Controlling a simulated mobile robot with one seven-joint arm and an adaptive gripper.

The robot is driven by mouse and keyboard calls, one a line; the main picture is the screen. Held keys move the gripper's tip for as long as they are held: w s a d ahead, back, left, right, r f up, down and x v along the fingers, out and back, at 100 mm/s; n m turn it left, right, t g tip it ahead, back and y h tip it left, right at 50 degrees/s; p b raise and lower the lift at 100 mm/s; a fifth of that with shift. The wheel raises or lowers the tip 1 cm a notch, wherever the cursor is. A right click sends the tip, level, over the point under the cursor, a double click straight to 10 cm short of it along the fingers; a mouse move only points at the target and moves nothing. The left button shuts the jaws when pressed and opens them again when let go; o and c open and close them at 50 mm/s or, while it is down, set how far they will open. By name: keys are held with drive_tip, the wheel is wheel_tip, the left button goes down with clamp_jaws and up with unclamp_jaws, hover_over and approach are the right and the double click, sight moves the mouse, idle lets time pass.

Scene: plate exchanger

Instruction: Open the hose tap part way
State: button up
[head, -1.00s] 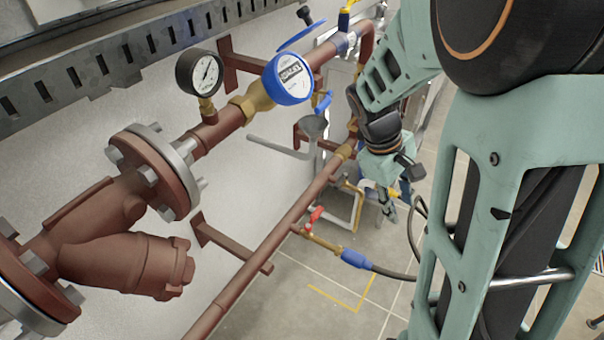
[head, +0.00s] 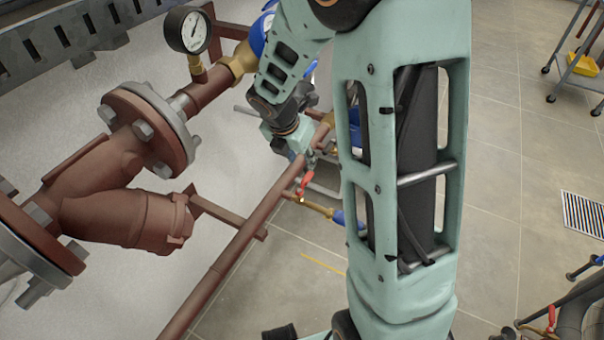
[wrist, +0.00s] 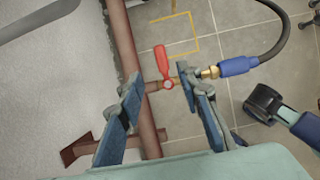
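The hose tap is a brass valve with a red lever on a short branch off the lower red-brown pipe. In the wrist view its red lever (wrist: 162,62) points up, across the line of the branch and roughly along the pipe (wrist: 129,60). The lever also shows in the head view (head: 305,182), with the brass body (head: 318,208) beside it. My gripper (wrist: 157,87) is open, its blue-grey fingers apart on either side of the lever's pivot end. The right finger overlaps the branch in the picture; I cannot tell whether it touches. Nothing is held.
A blue hose fitting (wrist: 236,66) and black hose continue from the tap. The white wall (head: 60,200) and a pipe bracket (head: 225,218) are close on the left. A flanged strainer (head: 120,215) and a pressure gauge (head: 187,30) stand nearer.

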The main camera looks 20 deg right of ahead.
sight(308, 175)
drive_tip(key=b+x, duration=0.3)
drive_tip(key=x, duration=0.6)
drive_tip(key=shift+w+d+f, duration=0.1)
drive_tip(key=shift+d+f, duration=0.05)
drive_tip(key=shift+f, duration=0.25)
clamp_jaws()
